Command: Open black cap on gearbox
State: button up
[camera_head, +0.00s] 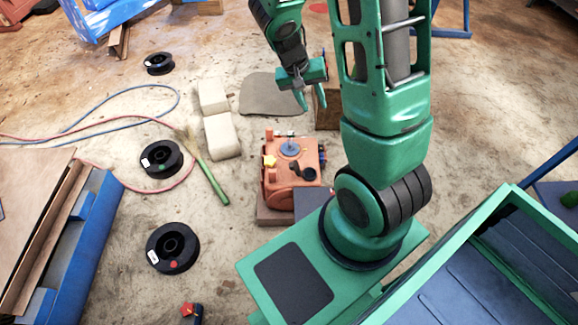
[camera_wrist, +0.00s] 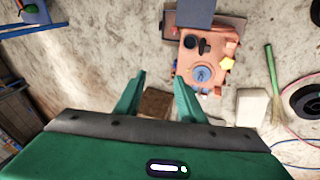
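The orange gearbox (camera_head: 283,182) sits on a low block on the floor, in the middle of the head view. A round black cap (camera_head: 309,173) is on its upper face, towards the right side. The wrist view shows the gearbox (camera_wrist: 188,65) at upper right, with the black cap (camera_wrist: 190,41) and another dark part beside it. A blue-grey disc (camera_head: 289,148) and a yellow star-shaped knob (camera_head: 269,161) are also on the gearbox. My gripper (camera_head: 312,99) is open and empty, beyond the gearbox and apart from it; its fingers (camera_wrist: 156,84) are spread in the wrist view.
A wooden box (camera_head: 327,112) stands near my gripper. Pale blocks (camera_head: 222,136), a green-handled brush (camera_head: 208,172) and several black spools (camera_head: 161,159) lie to the left. A blue workbench (camera_head: 78,240) is at the lower left. Bare floor surrounds the gearbox's left side.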

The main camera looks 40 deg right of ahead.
jog(key=w+a+f+h, duration=0.1)
jog(key=w+a+f, duration=0.15)
jog(key=f, duration=0.45)
jog(key=w+a+f, duration=0.1)
jog(key=w+f, duration=0.3)
jog(key=f, duration=0.4)
jog(key=n+t, duration=0.2)
send_near(290, 166)
jog(key=shift+h, duration=0.3)
jog(key=x, duration=0.9)
jog(key=shift+w+f, duration=0.1)
jog(key=shift+f, duration=0.1)
grip_shut()
jog(key=shift+a, duration=0.2)
